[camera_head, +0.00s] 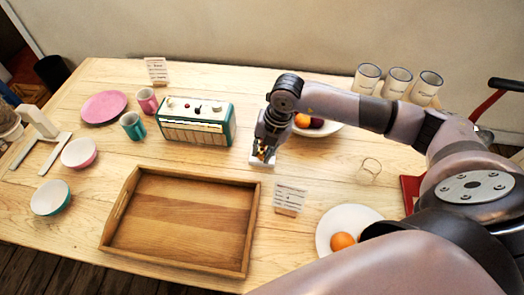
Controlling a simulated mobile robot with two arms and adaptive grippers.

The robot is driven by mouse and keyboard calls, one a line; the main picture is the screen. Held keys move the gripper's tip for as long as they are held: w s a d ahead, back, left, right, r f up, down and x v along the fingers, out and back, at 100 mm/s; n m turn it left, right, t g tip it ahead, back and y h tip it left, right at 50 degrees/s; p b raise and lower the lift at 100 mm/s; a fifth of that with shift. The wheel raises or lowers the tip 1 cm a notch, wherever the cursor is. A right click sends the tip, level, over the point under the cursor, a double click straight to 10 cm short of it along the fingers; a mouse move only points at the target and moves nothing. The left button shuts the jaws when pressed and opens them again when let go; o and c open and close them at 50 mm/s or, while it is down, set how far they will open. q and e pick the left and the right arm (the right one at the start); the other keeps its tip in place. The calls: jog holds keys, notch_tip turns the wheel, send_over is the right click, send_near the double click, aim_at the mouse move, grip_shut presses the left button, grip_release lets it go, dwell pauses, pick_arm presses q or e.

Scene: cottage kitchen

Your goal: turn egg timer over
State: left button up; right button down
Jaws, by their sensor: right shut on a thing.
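My right gripper (264,150) comes down near the middle of the table, just right of the radio-like box. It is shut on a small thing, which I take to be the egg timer. Most of that thing is hidden by the fingers. A small white piece (263,164) shows just below the fingertips, at or close to the table top. I cannot tell whether it is the timer's end or a separate base. My left gripper is not in view.
A teal and white box with knobs (197,122) stands left of my right gripper. A wooden tray (115,211) and a small card (290,197) lie in front. A fruit plate (332,129) sits close behind, partly covered by my arm. A clear glass (369,170) stands to the right.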

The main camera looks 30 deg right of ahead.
jog(key=c, duration=1.4)
grip_release()
jog(key=shift+c, duration=0.2)
jog(key=v, duration=1.2)
